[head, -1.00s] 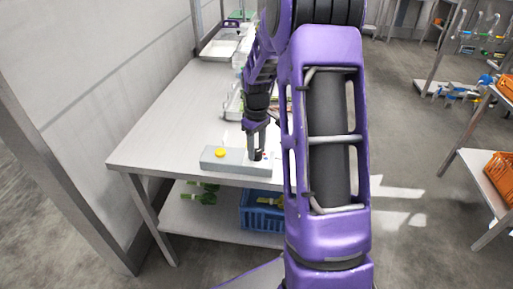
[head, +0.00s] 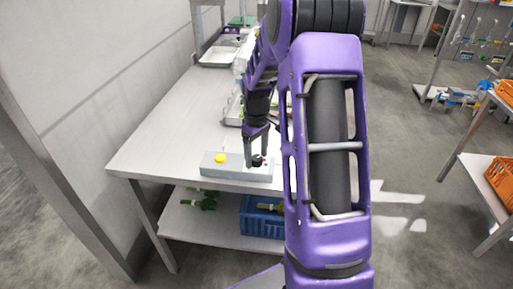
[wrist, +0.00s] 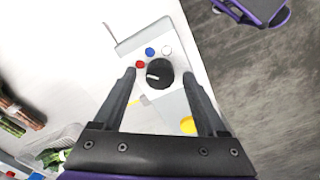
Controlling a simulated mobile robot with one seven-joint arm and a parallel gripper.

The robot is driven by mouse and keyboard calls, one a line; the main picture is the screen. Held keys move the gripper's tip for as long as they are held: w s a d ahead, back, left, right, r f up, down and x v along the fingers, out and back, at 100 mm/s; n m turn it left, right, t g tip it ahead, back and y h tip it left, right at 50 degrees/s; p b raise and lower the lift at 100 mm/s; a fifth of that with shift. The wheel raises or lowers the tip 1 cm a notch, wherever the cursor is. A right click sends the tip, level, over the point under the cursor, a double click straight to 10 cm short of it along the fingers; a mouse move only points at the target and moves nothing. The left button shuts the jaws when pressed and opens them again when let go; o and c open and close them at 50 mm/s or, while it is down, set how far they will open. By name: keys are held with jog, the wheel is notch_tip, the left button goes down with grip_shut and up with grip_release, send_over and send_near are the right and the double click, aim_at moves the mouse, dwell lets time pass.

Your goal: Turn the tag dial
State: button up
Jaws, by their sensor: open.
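The tag dial is a round black knob (wrist: 159,73) with a white pointer mark, set on a grey box (head: 212,171). In the wrist view the pointer aims left, slightly downward. Red (wrist: 140,64), blue (wrist: 150,51) and white (wrist: 167,50) dots curve around the dial's upper left side. A yellow button (head: 220,158) is on the box's left end; part of it shows in the wrist view (wrist: 188,124). My gripper (wrist: 160,78) is open, with one finger on each side of the dial. Whether the fingers touch it cannot be told.
The box stands near the front edge of a white table (head: 150,142). Trays (head: 218,54) lie farther back on it. A blue crate (head: 262,221) and greens (head: 203,199) are on the shelf below. The table left of the box is clear.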

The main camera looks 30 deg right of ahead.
aim_at(256, 157)
notch_tip(256, 157, up, 17)
jog(key=shift+r+p, duration=0.2)
jog(key=shift+p, duration=0.1)
dwell(0.4)
